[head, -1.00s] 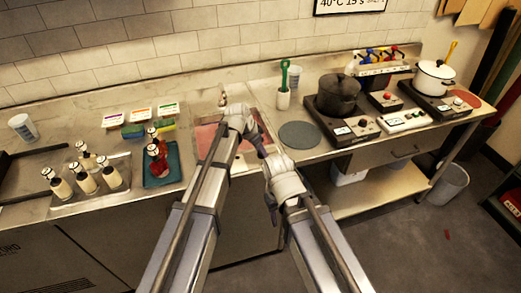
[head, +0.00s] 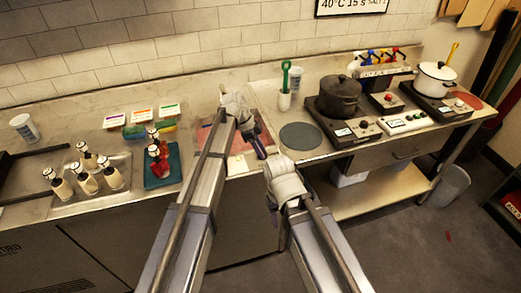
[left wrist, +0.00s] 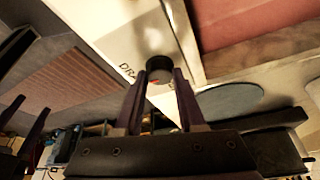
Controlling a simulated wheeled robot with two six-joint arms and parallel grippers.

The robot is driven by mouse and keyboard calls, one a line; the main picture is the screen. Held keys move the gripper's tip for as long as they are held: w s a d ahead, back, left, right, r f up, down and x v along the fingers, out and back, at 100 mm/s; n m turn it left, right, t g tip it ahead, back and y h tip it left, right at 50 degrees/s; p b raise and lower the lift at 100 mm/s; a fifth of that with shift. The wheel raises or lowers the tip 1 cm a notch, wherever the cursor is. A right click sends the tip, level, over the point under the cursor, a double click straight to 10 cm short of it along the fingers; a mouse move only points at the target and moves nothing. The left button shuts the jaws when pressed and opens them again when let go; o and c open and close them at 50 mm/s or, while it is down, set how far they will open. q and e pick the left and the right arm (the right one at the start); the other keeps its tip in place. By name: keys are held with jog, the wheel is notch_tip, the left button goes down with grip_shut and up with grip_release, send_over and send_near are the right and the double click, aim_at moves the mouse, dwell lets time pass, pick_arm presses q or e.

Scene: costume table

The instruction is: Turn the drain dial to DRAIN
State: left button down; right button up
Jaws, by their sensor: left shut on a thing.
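The drain dial (left wrist: 158,64) is a small dark round knob with a red mark, seen in the left wrist view on a pale panel. Printed letters beginning "DRA" (left wrist: 127,73) stand beside it, partly cut off by a finger. My left gripper (left wrist: 160,77) is shut on the dial, one dark finger on each side. In the head view my left gripper (head: 260,148) is at the front edge of the reddish sink, and the dial is hidden there. My right gripper (head: 273,212) is mostly hidden by its own wrist, low in front of the counter.
The reddish sink basin (head: 245,140) lies behind my left gripper. A round grey mat (head: 301,136) and a dark pot (head: 339,95) are to the right. Floor in front is clear.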

pick_arm(q)
jog(key=shift+m, duration=0.3)
jog(key=c, duration=0.5)
grip_release()
jog(key=p+v, duration=0.7)
jog(key=shift+w+a+r, duration=0.1)
jog(key=shift+a+r, duration=0.05)
jog(key=shift+r, duration=0.2)
